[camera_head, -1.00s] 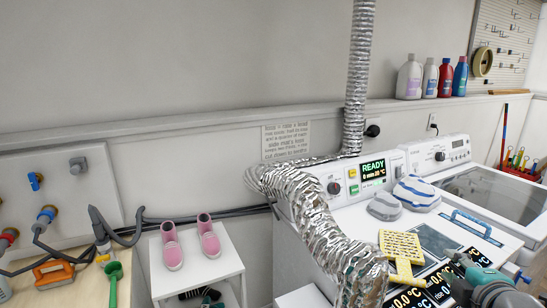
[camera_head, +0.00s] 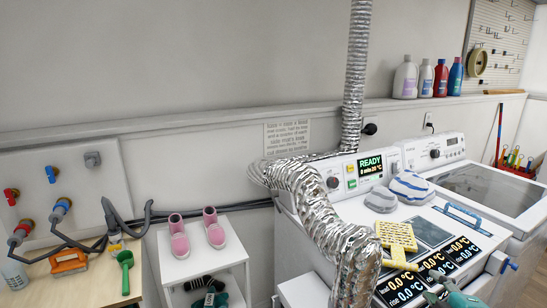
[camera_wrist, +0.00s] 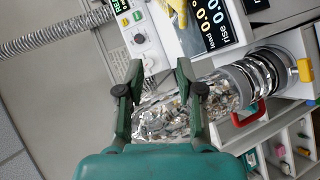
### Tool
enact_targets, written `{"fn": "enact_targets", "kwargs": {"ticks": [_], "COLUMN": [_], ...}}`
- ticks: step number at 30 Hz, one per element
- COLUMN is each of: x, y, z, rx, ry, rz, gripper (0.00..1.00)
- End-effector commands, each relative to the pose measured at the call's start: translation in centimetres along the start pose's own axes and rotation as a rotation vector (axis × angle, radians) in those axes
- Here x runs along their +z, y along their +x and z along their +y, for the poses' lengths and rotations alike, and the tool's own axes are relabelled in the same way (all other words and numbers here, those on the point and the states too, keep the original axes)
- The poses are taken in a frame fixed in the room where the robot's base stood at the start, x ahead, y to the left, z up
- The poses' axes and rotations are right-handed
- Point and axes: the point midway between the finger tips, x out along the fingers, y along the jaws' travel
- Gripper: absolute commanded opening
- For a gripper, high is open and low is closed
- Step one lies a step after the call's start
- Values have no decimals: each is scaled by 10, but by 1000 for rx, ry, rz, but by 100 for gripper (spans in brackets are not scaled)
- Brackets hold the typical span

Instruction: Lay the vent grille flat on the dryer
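A yellow grid-like piece, which looks like the vent grille (camera_head: 397,234), rests on the top of the white dryer (camera_head: 340,203). A yellow tab or bar sits at its front edge; whether every part lies flat I cannot tell. My teal gripper (camera_head: 437,272) is at the bottom right of the head view, in front of the dryer, apart from the grille. In the wrist view, my gripper (camera_wrist: 160,85) has its two dark green fingers spread, with nothing held between them. The silver duct (camera_wrist: 190,105) shows behind the fingers.
The foil duct (camera_head: 330,220) bends down in front of the dryer's left side. Black display panels (camera_head: 400,288) are near the dryer's front. Folded cloths (camera_head: 410,187) lie behind the grille. A white stand with pink shoes (camera_head: 179,237) is left.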

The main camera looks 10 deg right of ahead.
Motion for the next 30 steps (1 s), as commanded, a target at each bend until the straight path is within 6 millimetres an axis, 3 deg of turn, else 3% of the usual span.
{"fn": "enact_targets", "kwargs": {"ticks": [8,14,23,30], "x": [-14,-26,-38,-43], "y": [0,-12,-49,-95], "z": [-66,-124,-203,-257], "rx": [-7,-7,-15,-30], "ry": [182,350,588,768], "rz": [25,46,77,105], "gripper": [37,37,37,37]}}
